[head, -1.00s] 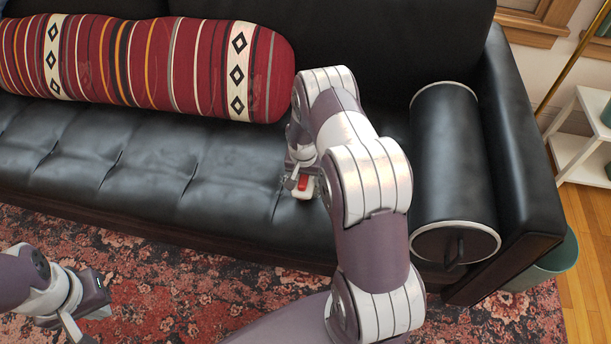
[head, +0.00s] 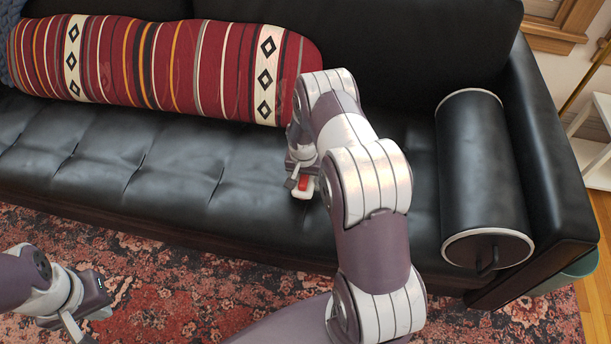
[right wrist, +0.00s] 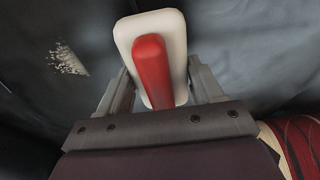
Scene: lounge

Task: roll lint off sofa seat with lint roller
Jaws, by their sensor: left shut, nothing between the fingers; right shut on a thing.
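The lint roller (head: 304,188), white with a red part, is held in my right gripper (head: 299,180) over the black sofa seat (head: 180,165). In the right wrist view the roller (right wrist: 152,60) sits between the fingers of the gripper (right wrist: 152,85), its red part towards the camera. A pale patch of lint (right wrist: 67,60) lies on the dark leather to the left of the roller, apart from it. I cannot make out the lint in the head view. Whether the roller touches the seat cannot be told. My left gripper (head: 88,320) is shut and empty above the rug.
A striped red bolster (head: 180,65) lies along the sofa back. A black cylindrical bolster (head: 482,170) lies by the right armrest (head: 548,170). A patterned rug (head: 200,285) covers the floor in front. The seat left of my right arm is clear.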

